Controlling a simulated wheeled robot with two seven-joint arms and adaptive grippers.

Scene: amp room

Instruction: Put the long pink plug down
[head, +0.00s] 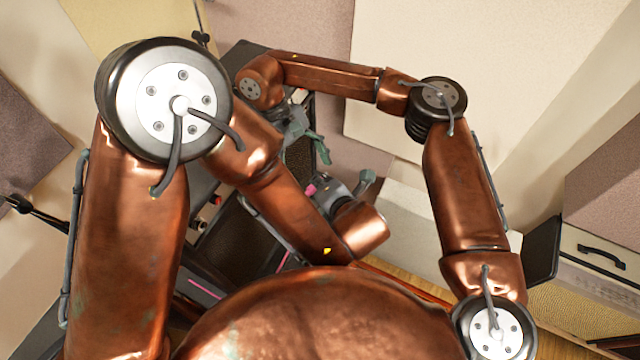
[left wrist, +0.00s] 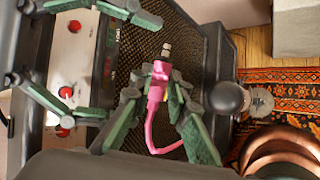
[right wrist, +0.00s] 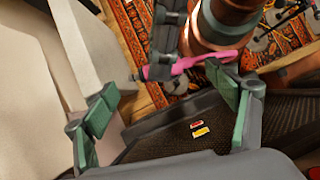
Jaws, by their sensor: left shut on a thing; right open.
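The long pink plug (left wrist: 157,84) has a metal tip and a trailing pink cord, seen in the left wrist view. My left gripper (left wrist: 156,72) is shut on its body, over the dark mesh of a speaker box (left wrist: 185,28). In the right wrist view the plug (right wrist: 195,64) lies sideways, partly hidden by the left gripper. In the head view only a small pink part (head: 311,190) shows beside my left gripper (head: 335,190). My right gripper (head: 308,138) is open and empty; its spread green fingers show in the right wrist view (right wrist: 165,115).
A panel with red knobs (left wrist: 66,92) is at the left in the left wrist view. A small red piece (right wrist: 196,124) and yellow piece (right wrist: 201,132) show against the dark mesh. A patterned rug (left wrist: 285,105) covers the floor beside the box. Both arms are close together.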

